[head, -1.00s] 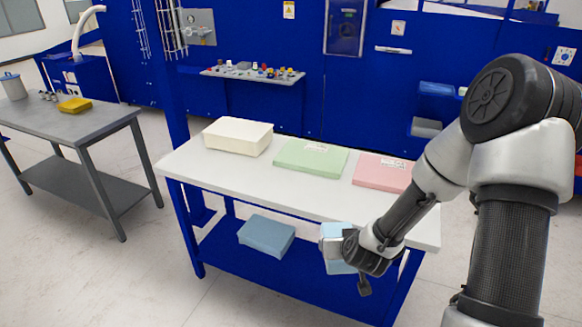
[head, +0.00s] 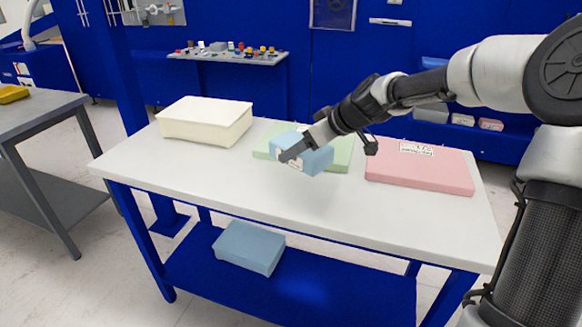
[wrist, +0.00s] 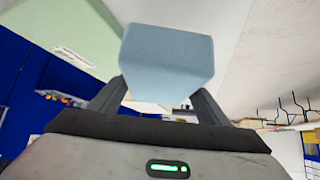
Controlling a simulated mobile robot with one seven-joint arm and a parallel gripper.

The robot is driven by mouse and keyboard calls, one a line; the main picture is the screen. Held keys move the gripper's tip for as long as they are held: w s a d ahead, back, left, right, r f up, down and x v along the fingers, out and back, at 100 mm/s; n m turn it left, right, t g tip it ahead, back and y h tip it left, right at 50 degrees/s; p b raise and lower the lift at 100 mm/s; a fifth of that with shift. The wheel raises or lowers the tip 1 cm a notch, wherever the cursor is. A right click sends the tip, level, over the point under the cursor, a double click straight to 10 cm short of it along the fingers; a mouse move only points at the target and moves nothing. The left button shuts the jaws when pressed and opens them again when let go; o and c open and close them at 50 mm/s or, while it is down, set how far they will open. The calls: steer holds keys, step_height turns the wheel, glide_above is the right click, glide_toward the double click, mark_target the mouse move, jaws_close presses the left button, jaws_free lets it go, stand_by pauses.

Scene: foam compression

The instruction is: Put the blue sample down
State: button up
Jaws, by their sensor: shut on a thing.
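The blue sample (head: 317,161) is a light-blue foam block with a white label. My gripper (head: 298,149) is shut on it and holds it over the white tabletop, in front of part of the green slab (head: 342,156). It looks raised off the table, with a faint shadow below, but the gap is hard to judge. In the wrist view, the blue sample (wrist: 166,55) sits between the two dark fingers of my gripper (wrist: 158,92). The white tabletop (head: 230,190) is bare in front and at the left of the sample.
A cream block (head: 205,122) stands at the table's back left and a pink slab (head: 418,172) at the right. Another blue block (head: 249,247) lies on the blue lower shelf (head: 320,293). A grey side table (head: 35,115) stands at far left.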

step_height(320, 180, down, 4)
steer(key=shift+s+r+b, duration=0.15)
steer(key=shift+b, duration=0.2)
steer(key=shift+f+b, duration=0.55)
steer(key=shift+f, duration=1.8)
steer(key=shift+f, duration=0.1)
steer(key=o, duration=1)
